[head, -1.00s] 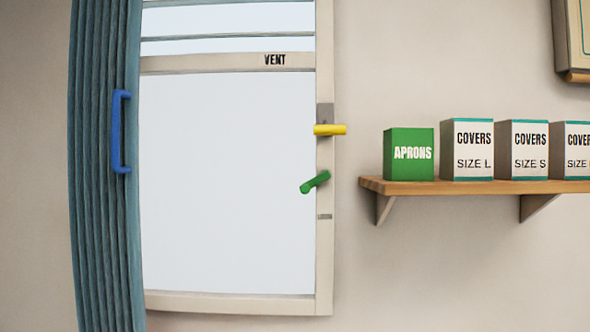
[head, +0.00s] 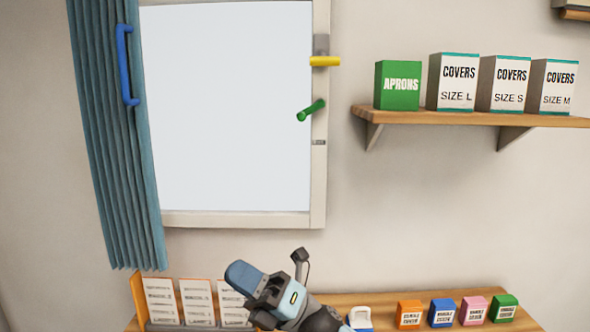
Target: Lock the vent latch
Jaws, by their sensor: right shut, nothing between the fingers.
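The window frame (head: 319,190) has two handles on its right upright. The yellow handle (head: 325,61) lies horizontal below a grey plate. The green handle (head: 311,110) is lower and slants, its free end down to the left over the pane. A small grey mark (head: 319,142) sits on the upright below it. Which handle is the vent latch cannot be told here; the top of the window is out of view. My right gripper (head: 245,276) is shut and empty at the bottom, well below and left of both handles, touching neither. My left gripper is not in view.
A teal curtain (head: 120,190) with a blue handle (head: 125,65) hangs at left. A wall shelf (head: 450,117) with boxes juts out right of the handles. Below, a wooden counter (head: 380,300) holds cards and small coloured boxes (head: 441,312). The wall below the shelf is clear.

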